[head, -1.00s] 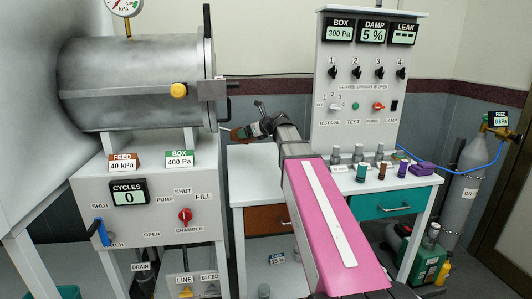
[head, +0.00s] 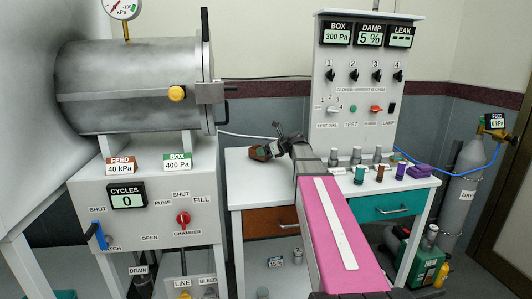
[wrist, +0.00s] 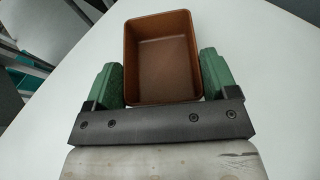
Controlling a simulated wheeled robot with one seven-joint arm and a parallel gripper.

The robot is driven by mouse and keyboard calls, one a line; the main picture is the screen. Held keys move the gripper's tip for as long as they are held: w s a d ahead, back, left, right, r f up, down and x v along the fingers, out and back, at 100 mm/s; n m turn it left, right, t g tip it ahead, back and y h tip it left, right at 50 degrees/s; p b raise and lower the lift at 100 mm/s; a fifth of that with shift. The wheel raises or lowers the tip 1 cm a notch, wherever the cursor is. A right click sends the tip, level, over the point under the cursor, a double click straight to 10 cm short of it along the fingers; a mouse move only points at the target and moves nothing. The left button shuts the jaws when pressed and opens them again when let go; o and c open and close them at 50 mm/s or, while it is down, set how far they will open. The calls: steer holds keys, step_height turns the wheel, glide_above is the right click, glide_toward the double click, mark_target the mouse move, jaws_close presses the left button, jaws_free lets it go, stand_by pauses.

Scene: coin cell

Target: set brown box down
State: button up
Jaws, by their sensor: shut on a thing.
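The brown box (head: 260,153) is a small open-topped, empty tray. In the wrist view it shows from above (wrist: 160,65), between the two green finger pads of my gripper (wrist: 160,78). My gripper (head: 268,149) is shut on the box from its two sides. In the head view the box is over the back left part of the white table (head: 250,182). It looks slightly tilted there. I cannot tell whether its underside touches the table. My arm hides part of the tabletop.
Several small coloured containers (head: 380,173) and a purple item (head: 418,170) stand at the table's right side, below the control panel (head: 355,80). A metal chamber (head: 135,85) on a stand is to the left. The tabletop around the box looks clear.

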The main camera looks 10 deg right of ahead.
steer(key=shift+f, duration=0.5)
steer(key=shift+f, duration=0.1)
steer(key=o, duration=0.8)
steer(key=v, duration=1.2)
